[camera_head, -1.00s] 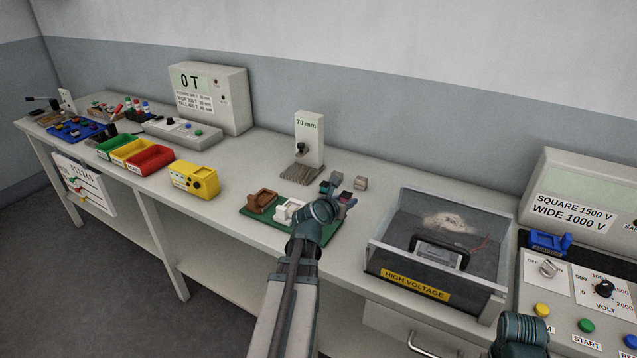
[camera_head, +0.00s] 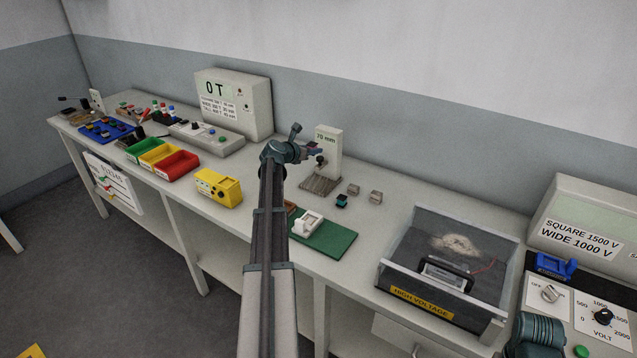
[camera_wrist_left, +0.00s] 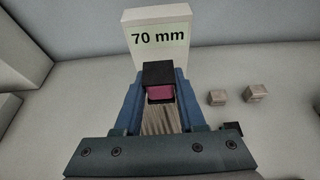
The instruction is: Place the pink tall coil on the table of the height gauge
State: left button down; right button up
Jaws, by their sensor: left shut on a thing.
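The pink tall coil (camera_wrist_left: 160,93), with a black end, is between the fingers of my left gripper (camera_wrist_left: 158,88) in the left wrist view. My left gripper (camera_head: 314,151) is shut on it, in front of the height gauge (camera_head: 329,146) in the head view. The gauge is a pale upright block reading 70 mm, also seen in the wrist view (camera_wrist_left: 159,36). Its striped brownish table (camera_head: 320,185) lies below the gripper. In the wrist view the striped table (camera_wrist_left: 160,122) shows between the fingers, beneath the coil. The coil is hardly distinguishable in the head view. My right gripper is not visible.
A teal-and-black coil (camera_head: 341,201) and two small brownish blocks (camera_head: 353,188) (camera_head: 376,197) stand right of the gauge table. A green mat (camera_head: 328,239) with a white holder (camera_head: 307,222) lies in front. A yellow device (camera_head: 218,187) is left; a high-voltage box (camera_head: 440,265) is right.

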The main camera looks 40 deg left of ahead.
aim_at(314, 188)
pick_arm(q)
notch_tip(314, 188, down, 14)
jog(key=b, duration=1.4)
jog(key=shift+r, duration=0.1)
jog(key=shift+w, duration=0.4)
jog(key=x, duration=0.3)
jog(key=shift+w+a+r, duration=0.15)
jog(key=shift+w, duration=0.2)
jog(key=shift+s+f+b, duration=0.15)
jog(key=shift+f+b, duration=0.2)
jog(key=shift+b, duration=0.2)
jog(key=shift+r, duration=0.15)
